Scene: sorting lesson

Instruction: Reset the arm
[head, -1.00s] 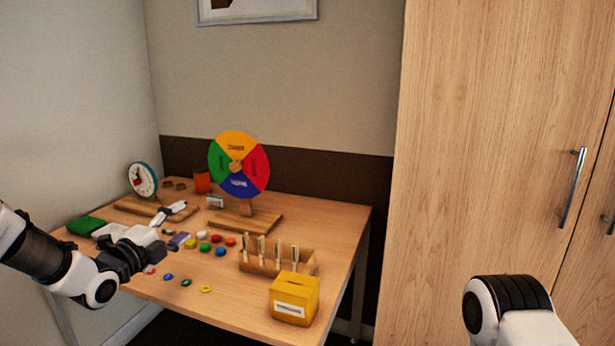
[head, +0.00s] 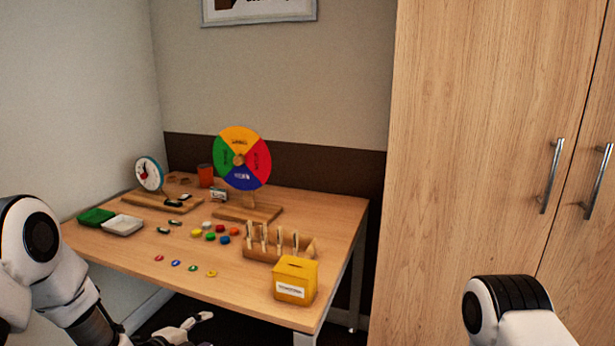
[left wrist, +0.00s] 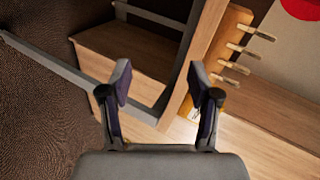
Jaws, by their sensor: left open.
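My left arm comes in from the lower left of the head view and is folded down in front of the table (head: 225,289). My left gripper (head: 196,322) is low at the bottom edge, in front of the table's near edge and apart from it. In the left wrist view my left gripper (left wrist: 160,82) is open, with nothing between its fingers. My right gripper is out of view; only a link of my right arm shows at the lower right of the head view.
On the table stand a coloured wheel (head: 241,157), a clock (head: 149,174), green (head: 95,216) and white (head: 122,225) trays, a wooden rack (head: 262,253), a yellow box (head: 296,279) and several small coloured pieces. A wooden cupboard (head: 475,130) stands at the right.

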